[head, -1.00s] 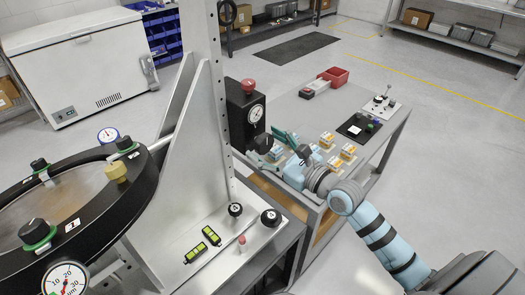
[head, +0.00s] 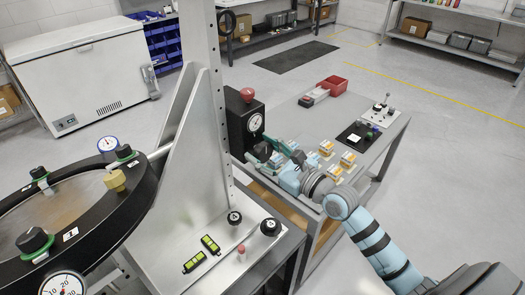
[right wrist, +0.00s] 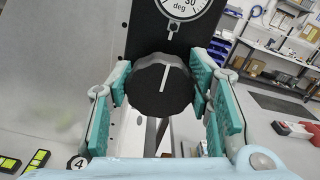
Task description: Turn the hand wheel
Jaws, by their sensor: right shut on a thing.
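The hand wheel (right wrist: 160,85) is a dark, ribbed round knob with a white line on its face, below a dial marked in degrees (right wrist: 184,8). It sits on the front of a black box (head: 239,127) in the head view, where the gripper partly hides it. My right gripper (right wrist: 160,92) has its teal finger pads on both sides of the wheel and is shut on it. In the head view the right gripper (head: 268,158) reaches the box from the right. The white line points nearly straight up in the wrist view. My left gripper is not in view.
A round mirror fixture (head: 140,200) with knobs and gauges stands at left, beside a tall metal bracket (head: 190,150). Orange-and-white blocks (head: 348,158), a black panel (head: 357,133) and a red bin (head: 333,85) sit on the grey table (head: 300,120). Floor at right is clear.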

